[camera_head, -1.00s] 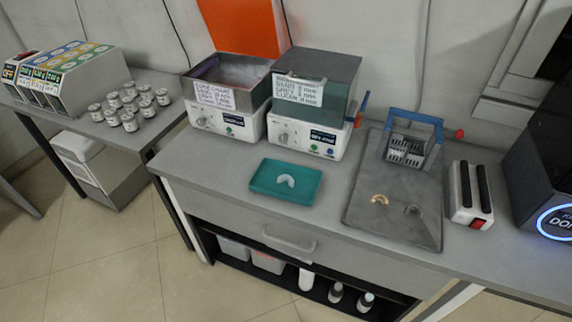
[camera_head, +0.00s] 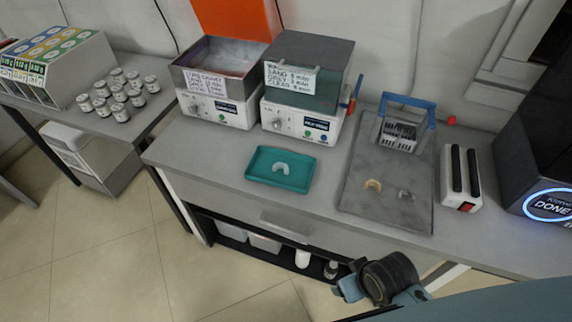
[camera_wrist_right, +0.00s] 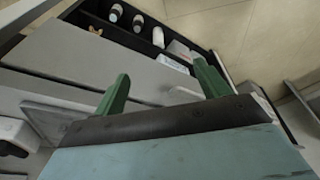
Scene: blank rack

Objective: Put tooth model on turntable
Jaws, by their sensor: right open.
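Three small arch-shaped pieces that look like tooth models are in the head view. A white one (camera_head: 281,168) lies in a teal tray (camera_head: 262,180). A tan one (camera_head: 372,185) and a grey one (camera_head: 405,195) lie on a dark grey tray (camera_head: 385,212). I cannot make out a turntable. My right gripper (camera_wrist_right: 160,74) is open, its two green fingers wide apart with nothing between them. In the head view my right wrist shows low, in front of the bench and clear of the trays. My left gripper is not in view.
Two white units with metal tanks (camera_head: 218,106) (camera_head: 300,122) stand at the back of the bench. A blue-handled basket (camera_head: 400,132), a white two-slot device (camera_head: 459,178) and a black machine reading DONE (camera_head: 525,170) stand at the right. Several jars (camera_head: 119,96) are on the left table.

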